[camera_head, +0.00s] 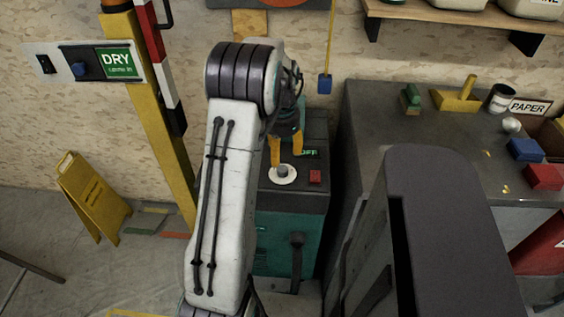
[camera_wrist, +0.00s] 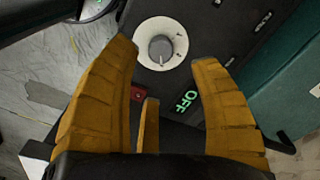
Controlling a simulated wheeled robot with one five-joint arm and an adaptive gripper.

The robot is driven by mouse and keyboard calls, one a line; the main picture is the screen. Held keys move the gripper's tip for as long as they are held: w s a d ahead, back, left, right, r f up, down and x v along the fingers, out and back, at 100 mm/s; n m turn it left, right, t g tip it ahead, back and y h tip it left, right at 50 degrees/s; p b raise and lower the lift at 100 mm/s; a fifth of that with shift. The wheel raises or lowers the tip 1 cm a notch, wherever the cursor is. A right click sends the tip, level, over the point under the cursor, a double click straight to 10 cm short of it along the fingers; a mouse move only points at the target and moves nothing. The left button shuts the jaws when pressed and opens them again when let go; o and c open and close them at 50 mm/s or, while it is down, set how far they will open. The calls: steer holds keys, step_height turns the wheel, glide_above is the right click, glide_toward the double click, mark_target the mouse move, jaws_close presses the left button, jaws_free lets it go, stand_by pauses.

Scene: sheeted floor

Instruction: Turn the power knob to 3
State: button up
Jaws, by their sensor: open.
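The power knob (camera_head: 283,171) is a small grey knob on a round white dial, on top of a dark-topped teal cabinet (camera_head: 287,236). In the wrist view the knob (camera_wrist: 160,48) shows between and slightly beyond my fingertips, with small marks on the dial too blurred to read. My gripper (camera_head: 287,157) has orange fingers and points down at the knob; in the wrist view the gripper (camera_wrist: 164,58) is open and empty, its fingers apart on either side. A lit green "OFF" sign (camera_wrist: 187,101) shows beside the dial.
A red button (camera_head: 315,176) sits right of the dial. A grey workbench (camera_head: 385,120) with several small items stands to the right. A yellow post (camera_head: 158,115) and a yellow floor sign (camera_head: 92,198) are at the left. A blue-ended yellow pull (camera_head: 325,84) hangs behind.

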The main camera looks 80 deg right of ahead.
mark_target(282, 168)
steer(key=shift+r, duration=2.25)
steer(key=a+f+n, duration=0.2)
steer(key=a+f+n+y, duration=0.1)
steer(key=a+f+n, duration=0.1)
steer(key=n, duration=0.1)
steer(key=shift+w+n, duration=0.15)
steer(key=shift+n, duration=0.15)
steer(key=w+a+r+n+t+p, duration=0.1)
steer(key=w+a+r+n, duration=0.5)
steer(key=a, duration=0.7)
steer(key=w+a+r+n+t+p, duration=0.1)
steer(key=w+a+r+n+p, duration=0.2)
steer(key=a, duration=1.1)
steer(key=w+a+r+n+t+h+p, duration=0.1)
steer(key=w+a+r+n+p, duration=0.1)
steer(key=w+a+r+n, duration=0.6)
steer(key=w+a+n, duration=0.3)
steer(key=a+n, duration=0.1)
steer(key=a, duration=0.2)
steer(key=shift+a+r, duration=0.15)
steer(key=shift+r, duration=0.15)
